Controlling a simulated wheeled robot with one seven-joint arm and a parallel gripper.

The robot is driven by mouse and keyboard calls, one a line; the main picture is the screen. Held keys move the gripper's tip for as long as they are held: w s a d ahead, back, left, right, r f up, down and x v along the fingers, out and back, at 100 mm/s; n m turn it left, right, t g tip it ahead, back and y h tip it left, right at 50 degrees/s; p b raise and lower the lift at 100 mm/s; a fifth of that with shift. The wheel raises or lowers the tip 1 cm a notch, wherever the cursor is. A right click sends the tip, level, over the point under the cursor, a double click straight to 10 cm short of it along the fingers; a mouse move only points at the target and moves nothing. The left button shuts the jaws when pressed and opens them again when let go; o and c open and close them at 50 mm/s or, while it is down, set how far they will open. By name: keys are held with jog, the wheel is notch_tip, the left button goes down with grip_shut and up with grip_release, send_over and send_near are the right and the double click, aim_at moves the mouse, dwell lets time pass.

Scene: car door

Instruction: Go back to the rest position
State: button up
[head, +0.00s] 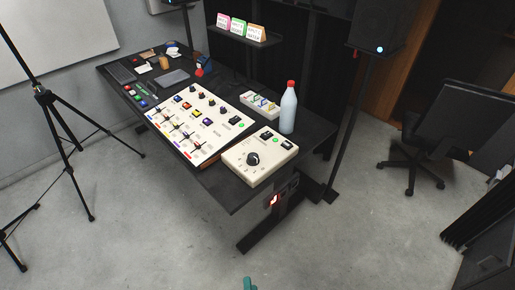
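Only a small teal piece (249,284) shows at the bottom edge of the head view, over the grey floor. It looks like the tip of my gripper, but most of it is cut off by the frame. I cannot tell whether it is open or shut, or whether it holds anything. It shows in front of the black desk (235,190) and apart from it in the picture. No car door is visible.
The desk carries a cream control panel (222,137), a cream box with a black knob (260,158) and a white bottle with a red cap (288,110). A tripod (60,110) stands left, a speaker stand (349,120) and an office chair (440,130) right. The front floor is clear.

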jog(key=s+d+r+n+t+h, duration=0.1)
jog(key=s+d+r+n+h, duration=0.1)
jog(key=s+r+n, duration=1)
notch_tip(320, 180, up, 2)
jog(key=shift+s+r, duration=0.2)
jog(key=shift+s, duration=1.05)
dwell(2.2)
